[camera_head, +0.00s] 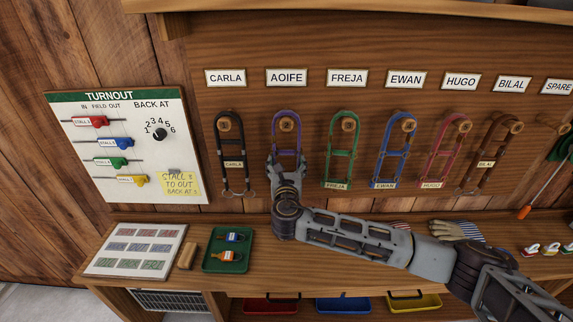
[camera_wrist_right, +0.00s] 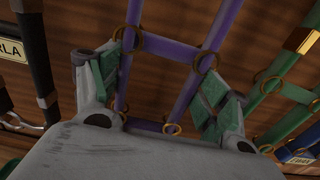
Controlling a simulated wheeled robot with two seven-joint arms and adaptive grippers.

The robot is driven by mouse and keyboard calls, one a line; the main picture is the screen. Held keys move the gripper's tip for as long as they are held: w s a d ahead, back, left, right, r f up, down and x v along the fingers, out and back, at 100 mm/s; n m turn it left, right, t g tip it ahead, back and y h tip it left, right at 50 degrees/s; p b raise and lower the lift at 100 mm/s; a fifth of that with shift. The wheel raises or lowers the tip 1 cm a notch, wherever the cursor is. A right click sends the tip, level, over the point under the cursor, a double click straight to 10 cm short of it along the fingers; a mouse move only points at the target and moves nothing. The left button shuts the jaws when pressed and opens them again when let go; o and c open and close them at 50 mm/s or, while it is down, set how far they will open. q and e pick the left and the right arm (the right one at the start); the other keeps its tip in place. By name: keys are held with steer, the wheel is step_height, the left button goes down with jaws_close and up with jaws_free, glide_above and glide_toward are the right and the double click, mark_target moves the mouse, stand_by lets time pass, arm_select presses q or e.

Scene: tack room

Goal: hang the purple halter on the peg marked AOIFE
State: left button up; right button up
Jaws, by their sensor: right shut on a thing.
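The purple halter (camera_head: 299,133) hangs upright below the AOIFE label (camera_head: 288,77). Its top loop surrounds the round wooden peg (camera_head: 287,124) in the head view; whether its strap rests on the peg I cannot tell. My right gripper (camera_head: 287,164) is shut on the lower part of the halter, hiding some of it. In the right wrist view, purple straps (camera_wrist_right: 178,52) with brass rings run between the green-padded fingers of the gripper (camera_wrist_right: 168,88). My left gripper is not in view.
A black halter (camera_head: 220,150) hangs close on the left under CARLA, a green halter (camera_head: 329,150) on the right under FREJA. More halters hang further right. A turnout board (camera_head: 75,150) stands left. A green tray (camera_head: 212,263) sits on the bench below.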

steer(key=shift+r, duration=0.1)
steer(key=o, duration=1.3)
steer(key=shift+c, duration=0.2)
steer(key=shift+o, duration=0.3)
steer(key=s, duration=1.2)
